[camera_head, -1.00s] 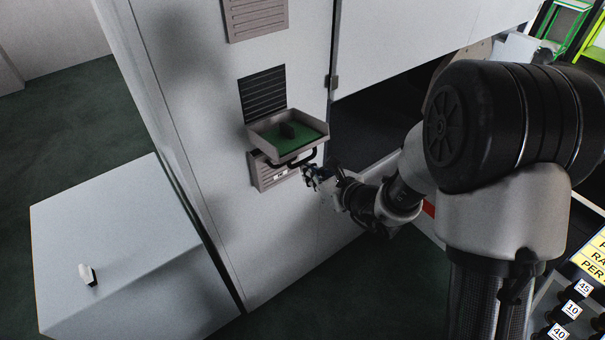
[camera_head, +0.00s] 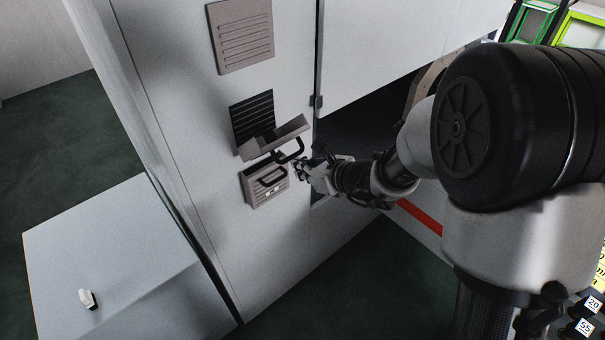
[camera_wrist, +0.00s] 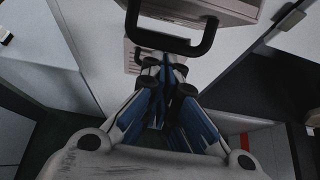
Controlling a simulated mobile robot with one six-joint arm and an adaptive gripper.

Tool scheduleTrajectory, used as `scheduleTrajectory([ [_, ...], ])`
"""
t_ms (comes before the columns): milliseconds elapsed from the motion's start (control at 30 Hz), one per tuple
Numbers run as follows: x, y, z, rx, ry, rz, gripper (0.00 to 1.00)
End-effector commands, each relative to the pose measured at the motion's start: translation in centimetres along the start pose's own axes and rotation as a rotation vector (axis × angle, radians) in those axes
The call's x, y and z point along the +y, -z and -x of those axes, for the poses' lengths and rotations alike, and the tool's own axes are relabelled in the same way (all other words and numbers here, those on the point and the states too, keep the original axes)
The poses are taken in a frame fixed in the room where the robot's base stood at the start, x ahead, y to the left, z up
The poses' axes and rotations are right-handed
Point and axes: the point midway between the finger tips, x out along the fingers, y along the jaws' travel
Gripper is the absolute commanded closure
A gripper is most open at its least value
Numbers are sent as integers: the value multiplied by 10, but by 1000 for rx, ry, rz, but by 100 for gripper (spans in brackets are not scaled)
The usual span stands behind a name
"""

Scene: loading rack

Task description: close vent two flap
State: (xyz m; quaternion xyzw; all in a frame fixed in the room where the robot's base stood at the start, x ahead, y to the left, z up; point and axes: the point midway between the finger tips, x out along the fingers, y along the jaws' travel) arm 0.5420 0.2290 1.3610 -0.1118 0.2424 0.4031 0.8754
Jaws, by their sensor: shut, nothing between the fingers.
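The middle vent's flap (camera_head: 285,134) stands part-way up in the head view, tilted towards the white cabinet face. Dark slats (camera_head: 252,113) still show behind and above it. Its black handle (camera_head: 297,153) hangs on the outer side; in the wrist view the handle (camera_wrist: 165,46) crosses the top centre, under the flap (camera_wrist: 205,8). My gripper (camera_head: 302,170) is just below and right of the handle. In the wrist view my gripper (camera_wrist: 166,64) is shut and empty, its tips close under the handle bar; I cannot tell whether they touch.
A pale box (camera_head: 115,250) with a white knob stands on the floor at left. A dark recess (camera_head: 365,125) opens right of the cabinet panel.

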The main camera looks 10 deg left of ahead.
Motion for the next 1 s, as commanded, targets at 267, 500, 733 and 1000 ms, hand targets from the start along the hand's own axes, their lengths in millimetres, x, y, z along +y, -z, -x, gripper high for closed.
scheduleTrajectory([
  [267,0,-27,7,-3,0,3,100],
  [500,0,-48,10,-2,-1,3,100],
  [733,0,-68,11,-2,-1,3,100],
  [1000,1,-86,12,-1,-1,1,100],
])
